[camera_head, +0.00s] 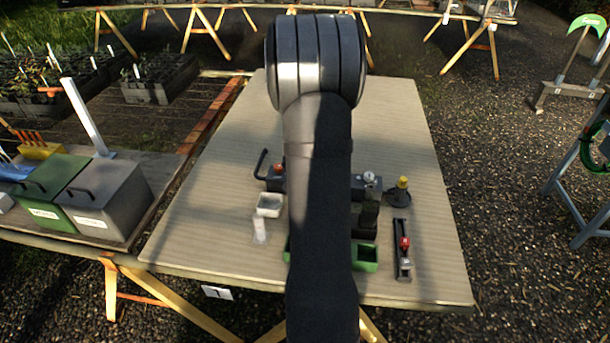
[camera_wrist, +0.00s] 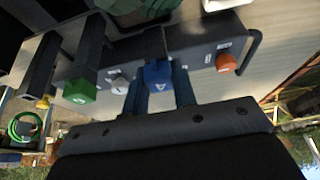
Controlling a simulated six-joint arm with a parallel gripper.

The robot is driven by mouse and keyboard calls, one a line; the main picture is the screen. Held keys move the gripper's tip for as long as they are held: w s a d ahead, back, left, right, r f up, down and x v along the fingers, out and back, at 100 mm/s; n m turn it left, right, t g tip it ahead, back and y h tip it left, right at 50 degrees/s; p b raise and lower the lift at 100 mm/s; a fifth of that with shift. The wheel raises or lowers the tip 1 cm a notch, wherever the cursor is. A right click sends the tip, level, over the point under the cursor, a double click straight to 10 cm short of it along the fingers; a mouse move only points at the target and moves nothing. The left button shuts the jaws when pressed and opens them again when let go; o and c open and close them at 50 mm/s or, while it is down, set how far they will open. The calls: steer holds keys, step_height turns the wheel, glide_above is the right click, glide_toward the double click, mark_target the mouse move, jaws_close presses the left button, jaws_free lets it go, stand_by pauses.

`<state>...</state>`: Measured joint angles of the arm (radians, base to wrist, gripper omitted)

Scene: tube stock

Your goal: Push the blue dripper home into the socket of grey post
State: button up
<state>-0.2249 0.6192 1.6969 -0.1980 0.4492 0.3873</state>
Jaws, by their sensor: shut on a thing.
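The blue dripper (camera_wrist: 158,74) shows in the wrist view as a small blue block with a white mark. My gripper (camera_wrist: 159,90) is shut on it, a finger on each side. A dark grey upright (camera_wrist: 154,43) stands directly behind the dripper, beside a long grey bar (camera_wrist: 205,35). I cannot tell whether the dripper touches a socket or how deep it sits; that contact is hidden. In the head view my arm covers the dripper and gripper, and only the ends of the grey bar (camera_head: 275,184) show.
In the head view a white tray (camera_head: 269,206), a green tray (camera_head: 366,258), a yellow-topped item (camera_head: 402,183) and a black tool (camera_head: 402,262) stand nearby. The table's far part is clear.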

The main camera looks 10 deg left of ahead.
steer(key=shift+f, duration=0.15)
steer(key=o, duration=1)
steer(key=shift+o, duration=0.2)
steer(key=v, duration=1.7)
steer(key=x, duration=1.7)
